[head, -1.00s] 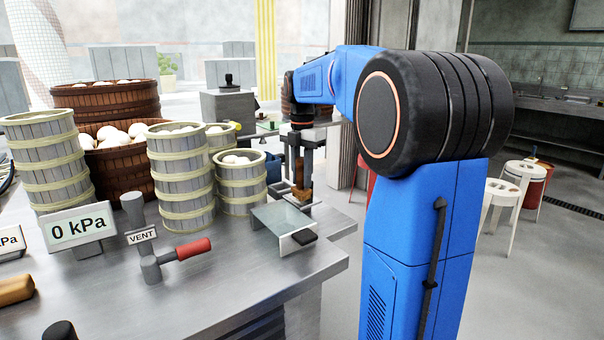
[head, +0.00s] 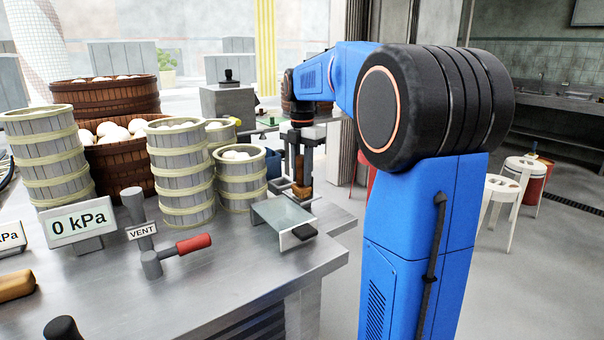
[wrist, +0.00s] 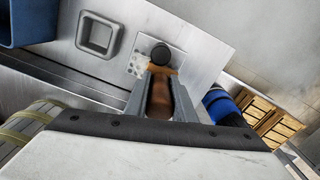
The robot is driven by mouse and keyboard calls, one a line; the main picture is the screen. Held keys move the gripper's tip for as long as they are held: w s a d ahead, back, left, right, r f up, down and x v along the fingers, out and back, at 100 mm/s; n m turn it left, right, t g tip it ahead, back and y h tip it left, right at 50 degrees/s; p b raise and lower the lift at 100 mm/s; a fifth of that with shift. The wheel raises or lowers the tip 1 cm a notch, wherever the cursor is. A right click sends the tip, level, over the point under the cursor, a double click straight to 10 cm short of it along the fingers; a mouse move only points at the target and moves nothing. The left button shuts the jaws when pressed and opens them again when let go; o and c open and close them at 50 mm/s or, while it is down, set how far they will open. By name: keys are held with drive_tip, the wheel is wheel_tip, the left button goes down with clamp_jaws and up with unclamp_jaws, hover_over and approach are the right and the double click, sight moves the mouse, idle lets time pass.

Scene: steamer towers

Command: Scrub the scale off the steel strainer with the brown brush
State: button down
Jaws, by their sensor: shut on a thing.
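My gripper (wrist: 160,100) is shut on the brown brush (wrist: 160,92), which sits between its two fingers in the wrist view. In the head view my gripper (head: 302,165) hangs at the far right corner of the steel counter with the brush (head: 301,189) below it. A small pale plate with holes (wrist: 138,65), seemingly part of the steel strainer, lies just left of the brush tip in the wrist view. A round black knob (wrist: 161,54) is just beyond the brush. Whether the bristles touch the strainer cannot be told.
A glass-topped stand (head: 283,214) is just in front of my gripper. Bamboo steamers (head: 240,180) stand to the left, near a red-handled vent valve (head: 193,244).

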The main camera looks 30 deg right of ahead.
drive_tip(key=shift+f, duration=0.25)
drive_tip(key=shift+w, duration=0.15)
drive_tip(key=shift+w+r, duration=0.1)
drive_tip(key=shift+w, duration=0.95)
drive_tip(key=shift+s, duration=0.1)
drive_tip(key=shift+s, duration=1.1)
drive_tip(key=shift+f, duration=0.2)
drive_tip(key=shift+w, duration=0.15)
drive_tip(key=shift+w+r, duration=0.1)
drive_tip(key=shift+w, duration=0.95)
